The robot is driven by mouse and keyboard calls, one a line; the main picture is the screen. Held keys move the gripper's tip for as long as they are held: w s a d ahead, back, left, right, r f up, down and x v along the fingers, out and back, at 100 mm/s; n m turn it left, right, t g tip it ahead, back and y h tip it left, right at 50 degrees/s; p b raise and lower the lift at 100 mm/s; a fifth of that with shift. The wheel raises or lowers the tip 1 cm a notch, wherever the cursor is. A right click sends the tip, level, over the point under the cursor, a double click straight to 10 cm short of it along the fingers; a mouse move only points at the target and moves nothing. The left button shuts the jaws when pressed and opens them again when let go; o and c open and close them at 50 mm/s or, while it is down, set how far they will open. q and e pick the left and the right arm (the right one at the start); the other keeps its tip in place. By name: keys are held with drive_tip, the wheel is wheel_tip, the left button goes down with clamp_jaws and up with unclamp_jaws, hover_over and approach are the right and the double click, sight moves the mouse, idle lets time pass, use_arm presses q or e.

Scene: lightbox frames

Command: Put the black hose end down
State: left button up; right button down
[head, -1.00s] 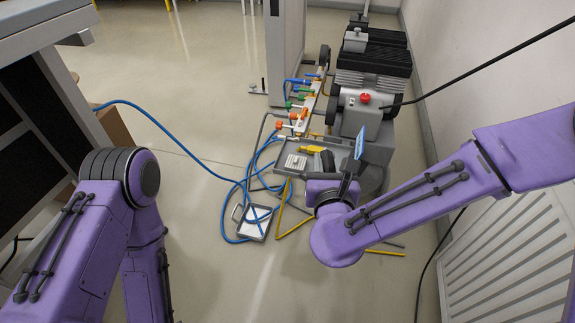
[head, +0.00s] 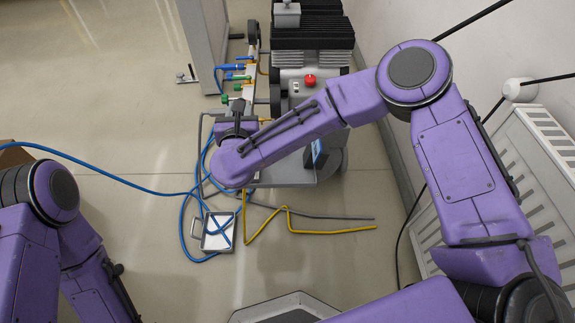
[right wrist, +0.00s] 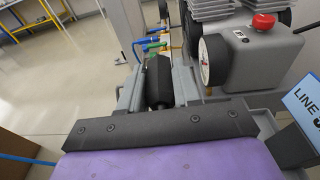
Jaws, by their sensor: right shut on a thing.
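My right gripper (head: 237,118) is left of the grey pump, beside the row of coloured valves. The right wrist view shows its two grey fingers (right wrist: 158,78) shut on a dark cylindrical piece, which looks like the black hose end (right wrist: 159,82). The held piece is hard to make out in the head view, where the wrist covers it. Whether it touches anything below cannot be told. My left arm shows at the lower left of the head view, but its gripper is out of the picture.
The pump (head: 309,90) has a red button (head: 309,80), and a gauge (right wrist: 213,60) stands close right of the gripper. Blue and green valves (head: 233,77) are just beyond.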

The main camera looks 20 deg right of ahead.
wheel_tip(320, 180, down, 2)
drive_tip(key=d, duration=0.2)
drive_tip(key=b, duration=0.3)
hover_over(289, 173)
drive_tip(key=shift+h, duration=0.4)
drive_tip(key=f, duration=0.8)
drive_tip(key=shift+w+a+f, duration=0.15)
drive_tip(key=shift+w+a, duration=0.15)
drive_tip(key=shift+w, duration=0.05)
drive_tip(key=f, duration=0.1)
drive_tip(key=f+b, duration=0.1)
drive_tip(key=f, duration=0.1)
drive_tip(key=shift+s+d+f, duration=0.25)
drive_tip(key=shift+f, duration=0.15)
drive_tip(key=shift+f+b, duration=0.15)
drive_tip(key=shift+b, duration=0.15)
drive_tip(key=c, duration=0.8)
unclamp_jaws()
